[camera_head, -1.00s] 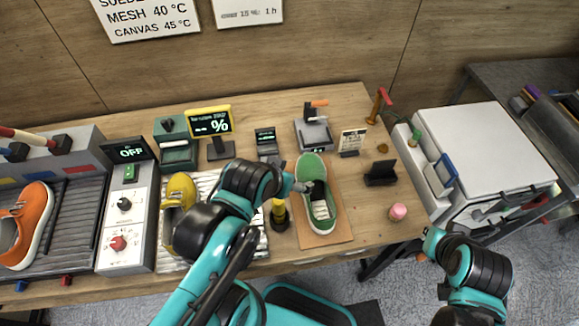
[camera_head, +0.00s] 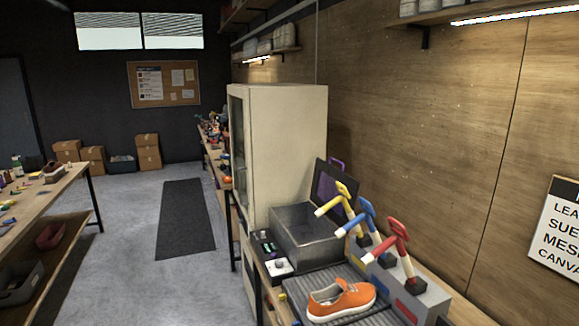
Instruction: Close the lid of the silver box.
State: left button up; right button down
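The silver box (camera_head: 290,262) stands on the workbench in front of a tall cream cabinet. Its top is open and I see into its grey interior, which looks empty. A dark panel with a purple patch and purple handle (camera_head: 322,186) stands raised at the box's back edge; it looks like the lid, tilted up. Its lower part is partly hidden by the coloured levers. Neither of my grippers is in this view.
Yellow, blue and red levers (camera_head: 399,230) rise to the right of the box. An orange sneaker (camera_head: 342,301) lies on a ribbed mat in front. A small control panel (camera_head: 271,257) is at the box's left. The tall cabinet (camera_head: 283,140) stands behind. Open floor lies left.

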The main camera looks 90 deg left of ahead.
aim_at(324, 189)
jog(key=j+u, duration=0.15)
jog(key=u, duration=2.5)
jog(key=i+j+z, duration=0.1)
jog(key=i+j, duration=0.85)
jog(key=j, duration=0.15)
jog(key=i+j+z, duration=0.15)
jog(key=i+j, duration=0.3)
jog(key=j, duration=0.1)
